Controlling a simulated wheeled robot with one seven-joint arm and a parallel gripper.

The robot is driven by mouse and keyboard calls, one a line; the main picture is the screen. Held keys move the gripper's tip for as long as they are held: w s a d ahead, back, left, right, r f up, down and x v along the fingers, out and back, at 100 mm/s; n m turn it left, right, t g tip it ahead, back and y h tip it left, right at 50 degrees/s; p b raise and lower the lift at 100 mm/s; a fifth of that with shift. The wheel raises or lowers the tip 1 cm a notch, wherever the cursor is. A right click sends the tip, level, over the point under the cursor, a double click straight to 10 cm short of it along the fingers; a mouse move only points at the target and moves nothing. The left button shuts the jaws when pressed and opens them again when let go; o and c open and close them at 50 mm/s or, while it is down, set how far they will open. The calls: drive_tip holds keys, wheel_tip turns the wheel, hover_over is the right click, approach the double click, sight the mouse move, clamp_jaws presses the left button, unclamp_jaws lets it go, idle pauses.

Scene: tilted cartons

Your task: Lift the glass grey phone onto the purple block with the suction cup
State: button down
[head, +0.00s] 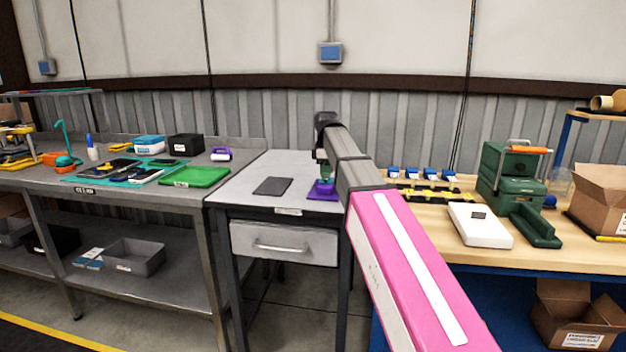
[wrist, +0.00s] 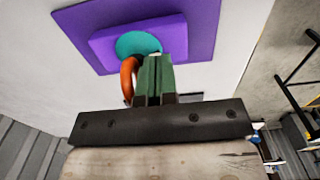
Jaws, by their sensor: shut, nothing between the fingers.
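The grey phone (head: 272,186) lies flat on the light-topped table, left of the purple block (head: 319,190). In the wrist view the purple block (wrist: 199,30) has a raised purple part on a wider flat base. A teal disc with an orange loop, seemingly the suction cup (wrist: 130,70), shows at the block. My gripper (head: 326,174) is over the block. Its green fingers (wrist: 155,75) are shut with nothing between them, close beside the orange loop. The fingers hide part of the disc; I cannot tell whether they touch it.
The table (head: 245,175) has a drawer and some clear top around the phone. A grey bench (head: 40,178) at left holds a green tray (head: 195,177) and several items. A wooden bench (head: 420,215) at right holds a white box (head: 480,226) and a green machine (head: 510,180).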

drive_tip(key=shift+r, duration=3.1)
